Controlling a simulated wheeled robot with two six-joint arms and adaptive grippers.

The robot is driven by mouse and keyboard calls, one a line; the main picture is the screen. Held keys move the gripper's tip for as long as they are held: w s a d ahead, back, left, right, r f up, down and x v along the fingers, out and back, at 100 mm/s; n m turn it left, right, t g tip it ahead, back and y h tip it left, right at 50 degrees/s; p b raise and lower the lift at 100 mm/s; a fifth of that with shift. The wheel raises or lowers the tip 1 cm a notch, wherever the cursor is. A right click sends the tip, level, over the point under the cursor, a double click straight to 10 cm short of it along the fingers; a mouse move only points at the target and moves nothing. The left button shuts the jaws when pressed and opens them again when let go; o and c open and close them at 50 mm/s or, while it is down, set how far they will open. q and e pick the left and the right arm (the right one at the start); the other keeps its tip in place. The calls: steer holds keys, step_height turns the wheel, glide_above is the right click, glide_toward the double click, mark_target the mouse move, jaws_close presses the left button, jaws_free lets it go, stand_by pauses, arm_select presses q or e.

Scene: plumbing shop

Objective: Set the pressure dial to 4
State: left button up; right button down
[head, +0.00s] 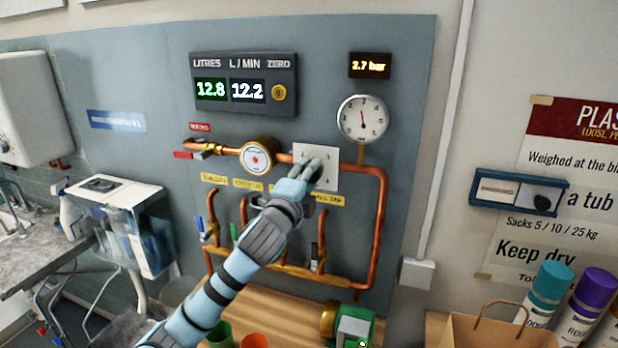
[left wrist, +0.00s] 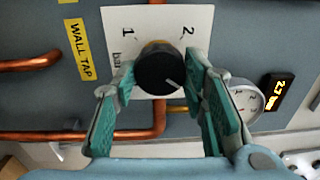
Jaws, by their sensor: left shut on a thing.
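The pressure dial is a round black knob (left wrist: 157,70) with a white pointer line, in front of a white scale plate (left wrist: 190,17). In the left wrist view the plate shows a 1 and a 2 above the knob; the rest of the scale is hidden. The pointer slants to the lower right there. My left gripper (left wrist: 160,80) has its green-padded fingers on both sides of the knob, shut on it. In the head view the left gripper (head: 305,172) covers the knob and much of the plate (head: 329,154). My right gripper is not in view.
An orange display (head: 369,65) reads 2.7 bar above a round gauge (head: 363,118). A meter panel (head: 244,84) reads 12.8 litres and 12.2 L/min. Copper pipe (head: 378,230) runs around the plate. A red-handled valve (head: 198,151) is at the left; taps hang below.

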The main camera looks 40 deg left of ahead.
arm_select(q)
steer(key=m, duration=2)
steer(key=shift+a+r+h, duration=0.15)
steer(key=shift+r+h, duration=0.15)
steer(key=shift+h, duration=0.1)
steer(key=shift+f, duration=0.1)
steer(key=o, duration=1.2)
steer(key=shift+w+f, duration=0.1)
steer(key=shift+w, duration=0.05)
steer(key=shift+c, duration=0.2)
